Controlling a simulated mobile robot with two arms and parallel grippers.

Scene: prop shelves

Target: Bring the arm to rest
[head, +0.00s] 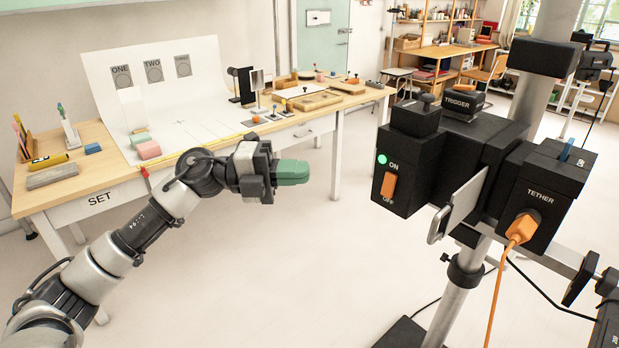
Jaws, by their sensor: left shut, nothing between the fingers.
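My left arm comes in from the lower left and reaches out over the floor in front of the table labelled SET. My left gripper (291,172) has green fingers, which are shut with nothing between them. It points to the right and hangs in free air, apart from the table (95,190) and from the black camera rig (440,150). My right gripper does not show in the head view.
The rig on its metal stand (470,272) fills the right side, with an orange plug and cable (522,228). The table holds a white backdrop (165,85), small blocks and trays. The pale floor (280,270) between table and rig is clear. A door (322,60) and shelves stand behind.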

